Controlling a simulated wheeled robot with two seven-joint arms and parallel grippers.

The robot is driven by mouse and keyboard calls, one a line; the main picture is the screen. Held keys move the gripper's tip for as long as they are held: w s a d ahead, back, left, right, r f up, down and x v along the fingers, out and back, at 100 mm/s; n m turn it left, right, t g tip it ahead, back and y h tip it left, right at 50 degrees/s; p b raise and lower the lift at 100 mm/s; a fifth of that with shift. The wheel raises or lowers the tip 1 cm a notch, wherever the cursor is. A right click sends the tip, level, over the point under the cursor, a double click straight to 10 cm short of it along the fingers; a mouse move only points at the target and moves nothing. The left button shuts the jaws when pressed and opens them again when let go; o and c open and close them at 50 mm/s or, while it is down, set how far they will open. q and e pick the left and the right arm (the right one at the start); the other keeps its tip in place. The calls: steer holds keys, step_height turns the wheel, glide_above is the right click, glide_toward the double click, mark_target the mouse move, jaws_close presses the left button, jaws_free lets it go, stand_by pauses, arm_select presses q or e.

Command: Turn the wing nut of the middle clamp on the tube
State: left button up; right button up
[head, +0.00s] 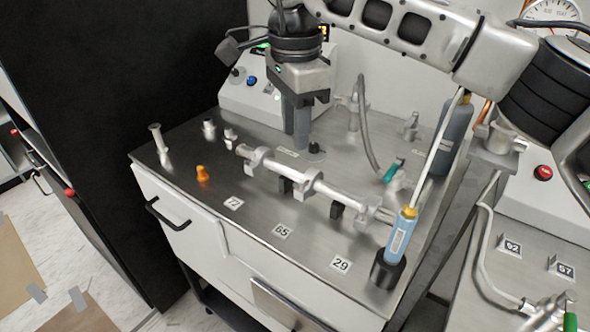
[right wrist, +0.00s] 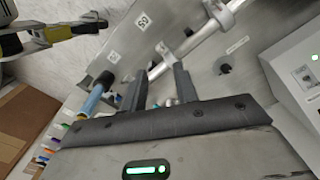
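A silvery tube (head: 340,193) lies across the metal bench top, held by several clamps. The middle clamp (head: 310,182) sits around its middle; the right wrist view also shows it near the top (right wrist: 220,14). Its wing nut is too small to make out. Another clamp (head: 257,158) is nearer the tube's left end, and one (head: 369,209) nearer its right end. My right gripper (head: 296,138) points down behind the tube and appears apart from the clamps. In the right wrist view its fingers (right wrist: 159,68) are spread with nothing gripped.
A blue bottle (head: 401,236) stands in a black holder at the front right corner. An orange piece (head: 202,174) and number labels (head: 282,232) are along the front. A control box (head: 250,98) and grey hose (head: 366,130) are behind.

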mark_target(295, 183)
step_height(295, 183, down, 10)
steer(key=shift+f+p, duration=0.15)
steer(key=shift+p, duration=0.5)
jaws_close()
